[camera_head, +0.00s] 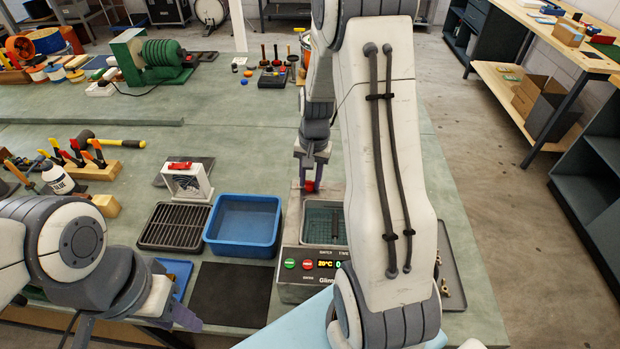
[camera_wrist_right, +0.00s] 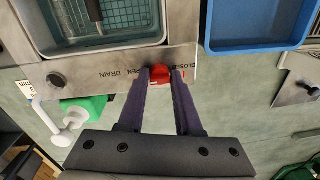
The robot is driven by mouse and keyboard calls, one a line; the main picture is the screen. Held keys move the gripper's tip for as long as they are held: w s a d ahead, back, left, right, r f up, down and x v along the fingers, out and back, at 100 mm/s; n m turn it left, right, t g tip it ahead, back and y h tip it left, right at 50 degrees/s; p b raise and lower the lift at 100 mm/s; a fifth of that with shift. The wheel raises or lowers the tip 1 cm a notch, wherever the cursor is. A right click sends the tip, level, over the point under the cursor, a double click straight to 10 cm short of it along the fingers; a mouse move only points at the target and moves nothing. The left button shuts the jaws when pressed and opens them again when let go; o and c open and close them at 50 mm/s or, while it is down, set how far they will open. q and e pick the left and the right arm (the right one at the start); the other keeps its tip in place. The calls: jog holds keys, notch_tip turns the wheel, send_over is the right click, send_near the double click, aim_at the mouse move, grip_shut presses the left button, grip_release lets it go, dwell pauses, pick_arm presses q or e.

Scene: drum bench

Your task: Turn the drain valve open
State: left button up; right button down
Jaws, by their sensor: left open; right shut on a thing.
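The drain valve's red handle (camera_wrist_right: 158,76) is between the fingertips of my right gripper (camera_wrist_right: 160,73) in the right wrist view, with both fingers touching it. The panel beside it carries the words OPEN, DRAIN and CLOSED. The fingers partly hide the handle, so I cannot tell its exact turn. In the head view the handle (camera_head: 309,187) shows below my right gripper at the back of the basin unit (camera_head: 290,262). My left gripper (camera_head: 135,325) is open and empty at the lower left, far from the valve.
A blue bin (camera_head: 243,199) and a black rack (camera_head: 150,226) stand left of the basin unit. A black mat (camera_head: 232,294) lies in front of them. A grey tray (camera_head: 452,275) with small brass parts is on the right. A white stand (camera_head: 187,184) is behind the rack.

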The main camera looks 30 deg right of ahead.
aim_at(313, 181)
jog(key=c, duration=0.6)
grip_release()
jog(key=shift+d, duration=0.15)
jog(key=r, duration=0.7)
jog(key=r+b, duration=0.1)
jog(key=r, duration=0.2)
jog(key=shift+s+d+r, duration=0.15)
jog(key=shift+s+r, duration=0.05)
jog(key=shift+s, duration=0.1)
